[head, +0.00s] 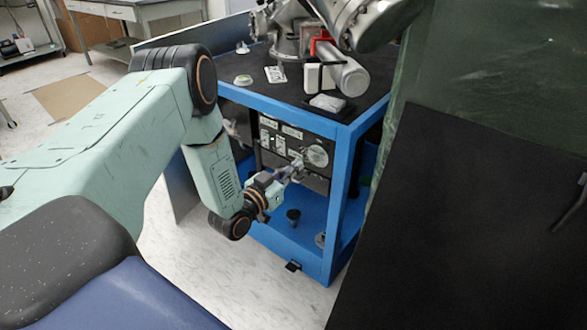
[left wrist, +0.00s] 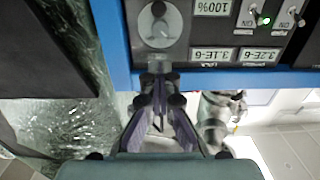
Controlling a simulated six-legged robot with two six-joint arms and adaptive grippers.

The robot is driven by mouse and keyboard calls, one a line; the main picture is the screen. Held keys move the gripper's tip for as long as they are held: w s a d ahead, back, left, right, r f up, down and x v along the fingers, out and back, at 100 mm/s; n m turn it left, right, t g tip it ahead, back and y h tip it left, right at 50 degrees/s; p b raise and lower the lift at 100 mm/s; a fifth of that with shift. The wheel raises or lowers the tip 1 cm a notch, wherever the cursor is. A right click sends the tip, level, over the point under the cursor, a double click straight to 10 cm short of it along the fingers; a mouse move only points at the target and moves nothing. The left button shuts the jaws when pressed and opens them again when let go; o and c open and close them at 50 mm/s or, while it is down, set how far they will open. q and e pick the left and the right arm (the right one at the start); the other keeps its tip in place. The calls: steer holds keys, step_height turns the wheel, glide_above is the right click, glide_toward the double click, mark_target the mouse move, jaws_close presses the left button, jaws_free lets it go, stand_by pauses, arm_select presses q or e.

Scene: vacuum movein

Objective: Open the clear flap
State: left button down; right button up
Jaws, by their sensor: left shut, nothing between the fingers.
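The clear flap looks like the round, pale see-through cover (head: 317,156) on the dark control panel of the blue-framed cart. In the left wrist view, the flap (left wrist: 146,32) lies over a dark knob, with a small translucent tab below it. My left gripper (head: 298,168) is just left of and below the flap in the head view. In the left wrist view, its fingertips (left wrist: 160,78) are together and empty, right by the tab. I cannot tell whether they touch it. The flap looks closed against the panel. My right gripper is not seen.
The blue cart frame (head: 343,190) borders the panel, and its lower shelf (head: 275,230) holds a small dark knob-like part. Labels and toggle switches (left wrist: 265,20) sit beside the flap. Metal equipment stands on the cart's dark top. A large dark board (head: 450,230) fills the right side.

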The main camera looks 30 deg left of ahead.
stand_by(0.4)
arm_select(q)
steer(key=c, duration=1.3)
jaws_free()
steer(key=s, duration=1.2)
steer(key=shift+a, duration=0.45)
